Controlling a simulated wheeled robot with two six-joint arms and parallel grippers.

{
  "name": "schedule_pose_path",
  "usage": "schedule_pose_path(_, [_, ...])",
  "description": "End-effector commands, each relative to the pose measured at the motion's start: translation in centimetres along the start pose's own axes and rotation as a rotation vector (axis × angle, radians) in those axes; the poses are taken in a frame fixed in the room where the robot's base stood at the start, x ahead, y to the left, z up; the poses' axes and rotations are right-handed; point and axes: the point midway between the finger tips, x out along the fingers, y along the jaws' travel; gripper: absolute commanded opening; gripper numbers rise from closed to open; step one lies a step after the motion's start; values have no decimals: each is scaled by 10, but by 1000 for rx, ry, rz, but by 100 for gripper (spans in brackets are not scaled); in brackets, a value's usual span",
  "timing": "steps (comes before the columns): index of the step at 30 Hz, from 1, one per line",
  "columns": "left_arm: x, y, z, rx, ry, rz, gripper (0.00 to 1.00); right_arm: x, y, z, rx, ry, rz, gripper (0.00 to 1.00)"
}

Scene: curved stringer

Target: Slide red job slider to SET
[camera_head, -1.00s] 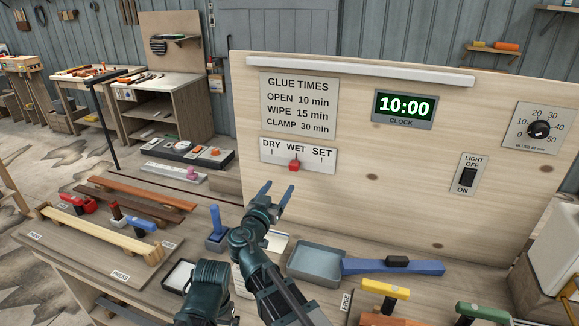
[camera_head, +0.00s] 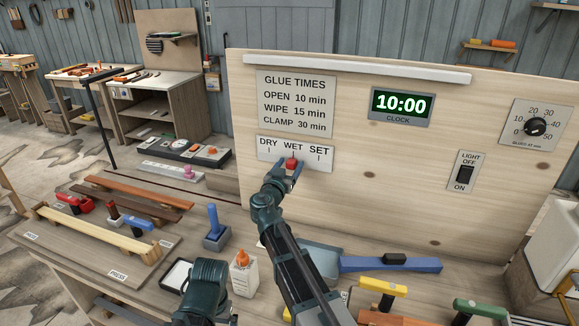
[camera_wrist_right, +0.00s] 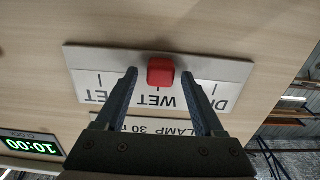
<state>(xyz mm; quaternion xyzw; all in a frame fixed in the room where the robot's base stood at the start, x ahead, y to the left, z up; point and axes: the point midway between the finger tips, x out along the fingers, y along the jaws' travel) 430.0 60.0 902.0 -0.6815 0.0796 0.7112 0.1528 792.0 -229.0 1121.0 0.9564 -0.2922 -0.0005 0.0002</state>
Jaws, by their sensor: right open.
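The red job slider (camera_head: 291,163) sits at the WET mark, in the middle of the white DRY–WET–SET plate (camera_head: 318,162) on the upright wooden board. SET is at the plate's right end in the head view. My right gripper (camera_head: 282,168) is at the slider, with its fingers open. In the right wrist view, the slider (camera_wrist_right: 161,71) shows between and just beyond the two fingertips of the right gripper (camera_wrist_right: 160,78), with gaps on both sides. The picture there is upside down. My left gripper cannot be made out in the head view.
The board (camera_head: 400,210) also carries a glue times sign (camera_head: 296,103), a clock (camera_head: 401,106), a light switch (camera_head: 465,172) and a dial (camera_head: 536,126).

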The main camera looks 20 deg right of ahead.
Motion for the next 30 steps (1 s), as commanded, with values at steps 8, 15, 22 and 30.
schedule_pose_path(8, [0,0,0,0,0,0,100,0,0,0,0,0,0,48])
schedule_pose_path(15, [0,0,0,0,0,0,100,0,0,0,0,0,0,5])
schedule_pose_path(22, [0,0,0,0,0,0,100,0,0,0,0,0,0,0])
schedule_pose_path(30, [0,0,0,0,0,0,100,0,0,0,0,0,0,0])
